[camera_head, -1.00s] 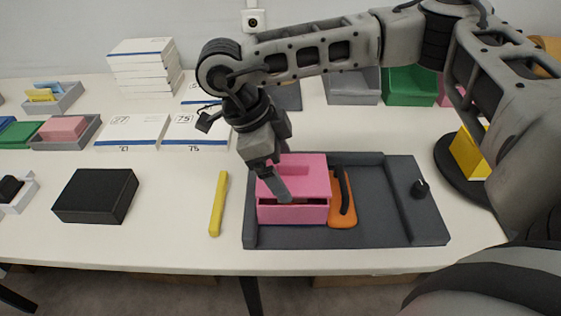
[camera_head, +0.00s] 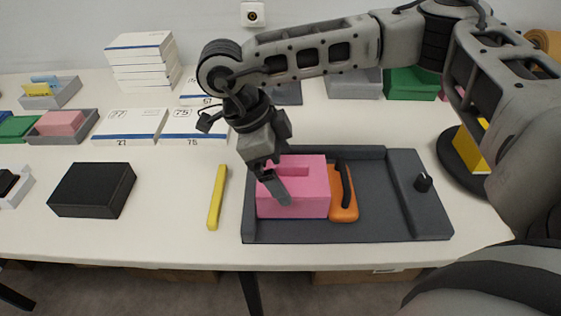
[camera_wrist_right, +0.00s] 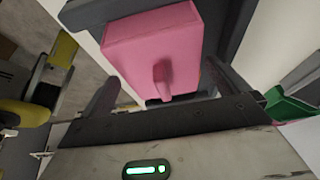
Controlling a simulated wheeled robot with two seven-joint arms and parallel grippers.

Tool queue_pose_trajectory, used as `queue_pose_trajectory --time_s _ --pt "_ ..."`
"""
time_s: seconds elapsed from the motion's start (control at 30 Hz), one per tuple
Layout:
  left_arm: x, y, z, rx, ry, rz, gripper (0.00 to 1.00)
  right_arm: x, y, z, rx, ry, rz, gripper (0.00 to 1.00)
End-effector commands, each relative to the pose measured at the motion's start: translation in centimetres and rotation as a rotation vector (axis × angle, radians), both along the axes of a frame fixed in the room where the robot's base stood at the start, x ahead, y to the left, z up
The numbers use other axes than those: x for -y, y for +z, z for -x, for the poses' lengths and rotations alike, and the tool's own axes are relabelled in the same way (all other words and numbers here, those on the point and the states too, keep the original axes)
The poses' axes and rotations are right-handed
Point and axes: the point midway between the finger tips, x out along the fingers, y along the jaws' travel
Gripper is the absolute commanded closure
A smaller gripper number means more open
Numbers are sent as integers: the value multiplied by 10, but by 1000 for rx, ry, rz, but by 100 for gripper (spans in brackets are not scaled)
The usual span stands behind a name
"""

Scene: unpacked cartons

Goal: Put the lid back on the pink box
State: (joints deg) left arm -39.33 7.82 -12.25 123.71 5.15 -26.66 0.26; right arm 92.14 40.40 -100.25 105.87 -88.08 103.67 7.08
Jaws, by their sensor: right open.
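The pink lid (camera_head: 315,173) sits level on the pink box (camera_head: 308,208) at the left of the dark grey tray (camera_head: 385,232). No gap shows between lid and box along the front. The lid's raised grip also shows in the right wrist view (camera_wrist_right: 162,80). My right gripper (camera_head: 278,184) is low over the lid's left part. Its fingers are open and stand apart on either side of the raised grip, and one finger hides part of the lid. My left gripper is not in view.
An orange tool with a black handle (camera_head: 343,198) lies close against the box's right side. A black knob (camera_head: 423,183) is on the tray's right part. A yellow bar (camera_head: 216,198) and a black box (camera_head: 92,190) lie to the left. The tray's middle is bare.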

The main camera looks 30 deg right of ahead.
Motion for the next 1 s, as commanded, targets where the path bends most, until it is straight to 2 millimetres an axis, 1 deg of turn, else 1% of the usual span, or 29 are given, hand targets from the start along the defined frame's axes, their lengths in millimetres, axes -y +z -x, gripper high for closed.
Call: queue_pose_trajectory --time_s 0.07,0.1,0.13,0.17,0.3,0.47,0.5,0.6,0.7,0.83,1.0 --pt "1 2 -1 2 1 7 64 0 0 0 0 0 0 0" --pt "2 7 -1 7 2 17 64 0 0 0 0 0 0 0" --pt "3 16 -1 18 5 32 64 0 0 0 0 0 0 0" --pt "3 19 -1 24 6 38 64 -3 7 -2 3 1 -2 0" --pt "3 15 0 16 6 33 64 -14 38 -9 5 2 -1 0" --pt "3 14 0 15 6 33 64 -28 75 -17 4 1 -1 0" --pt "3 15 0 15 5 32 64 -31 85 -19 6 1 -1 0" --pt "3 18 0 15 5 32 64 -38 107 -24 5 1 0 0" --pt "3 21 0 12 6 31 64 -44 125 -27 4 1 1 0" --pt "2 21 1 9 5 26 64 -50 140 -31 2 0 1 0" --pt "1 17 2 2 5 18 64 -53 147 -32 0 1 0 0"
